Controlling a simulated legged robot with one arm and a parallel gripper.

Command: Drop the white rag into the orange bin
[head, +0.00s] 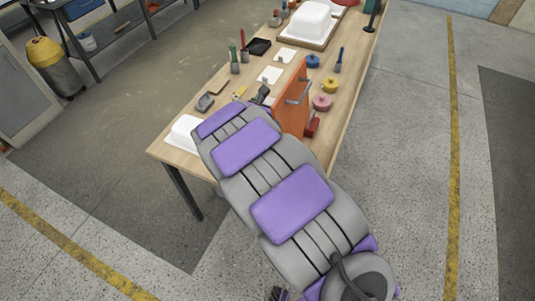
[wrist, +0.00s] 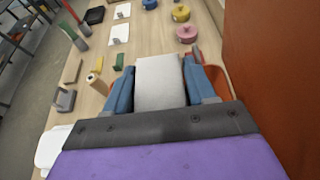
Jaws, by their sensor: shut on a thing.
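My gripper (wrist: 160,85) has blue fingers set apart, with a pale grey-white piece, apparently the white rag (wrist: 160,78), clasped between them. In the head view the gripper (head: 262,95) shows small and dark over the table, and the rag cannot be made out there. A tall orange upright face (head: 291,103) stands just right of the gripper; it fills the right side of the wrist view (wrist: 275,65). A curved orange edge (wrist: 221,80) shows behind the right finger. I cannot tell whether these are parts of the orange bin; no bin interior shows.
A white shell (head: 185,135) lies at the near left corner. A yellow-topped drum (head: 48,65) stands on the floor.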

